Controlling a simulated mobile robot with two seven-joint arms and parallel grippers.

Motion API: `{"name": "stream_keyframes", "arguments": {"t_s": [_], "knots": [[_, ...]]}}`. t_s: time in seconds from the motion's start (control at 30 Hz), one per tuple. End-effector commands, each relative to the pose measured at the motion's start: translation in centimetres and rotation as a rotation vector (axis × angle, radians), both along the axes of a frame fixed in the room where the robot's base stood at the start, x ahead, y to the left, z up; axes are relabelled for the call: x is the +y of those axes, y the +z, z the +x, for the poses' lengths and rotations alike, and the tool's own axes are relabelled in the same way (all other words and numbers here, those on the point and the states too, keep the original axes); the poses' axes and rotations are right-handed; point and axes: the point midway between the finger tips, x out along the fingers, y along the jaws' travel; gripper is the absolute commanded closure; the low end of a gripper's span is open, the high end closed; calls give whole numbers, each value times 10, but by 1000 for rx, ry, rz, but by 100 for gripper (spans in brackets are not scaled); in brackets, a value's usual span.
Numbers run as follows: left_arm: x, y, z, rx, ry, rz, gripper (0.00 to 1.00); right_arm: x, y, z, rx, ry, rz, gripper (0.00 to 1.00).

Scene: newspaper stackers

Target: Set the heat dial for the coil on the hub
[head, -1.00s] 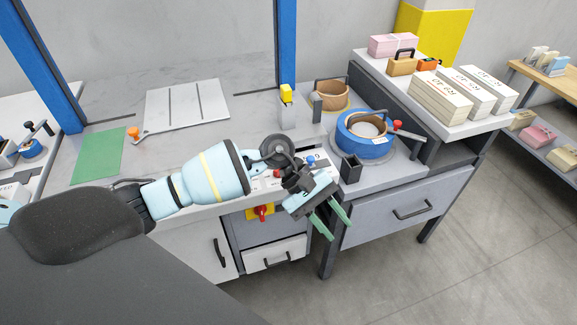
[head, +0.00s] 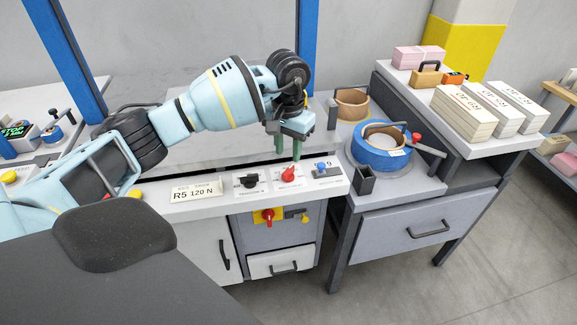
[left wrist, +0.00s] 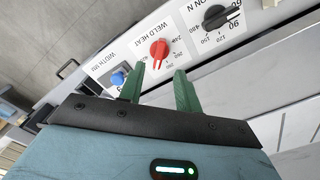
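The red heat dial (head: 291,174) sits on the white front panel between a black knob and a blue knob. In the left wrist view the red dial (left wrist: 159,49) is labelled WELD HEAT, with its pointer toward the gripper. My left gripper (head: 288,154) hangs above the panel, fingers downward, just over the red dial. In the left wrist view its green fingers (left wrist: 158,76) are apart and empty, with the dial ahead of the gap; I see no contact. The blue coil (head: 381,158) lies around the hub on the right-hand stand; its label is too small to read. My right gripper is out of view.
The black knob (head: 249,181) and the blue knob (head: 321,168) flank the dial closely. A sign (head: 194,192) reads R5 120 N. A red and yellow switch (head: 267,216) is below the panel. A small dark box (head: 365,179) stands before the coil.

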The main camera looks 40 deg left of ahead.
Motion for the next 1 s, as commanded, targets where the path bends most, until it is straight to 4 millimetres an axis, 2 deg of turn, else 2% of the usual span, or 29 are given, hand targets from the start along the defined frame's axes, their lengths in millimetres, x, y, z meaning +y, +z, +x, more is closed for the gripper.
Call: {"name": "stream_keyframes", "arguments": {"t_s": [0.2,0.4,0.77,1.0], "knots": [[-1,-35,-1,3,-1,-2,66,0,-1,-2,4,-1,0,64],[-1,-56,0,2,1,-2,66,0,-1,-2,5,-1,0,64],[-1,-61,0,0,0,-2,66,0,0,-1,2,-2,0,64],[-1,-61,0,1,0,-2,95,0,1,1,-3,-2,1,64]]}}
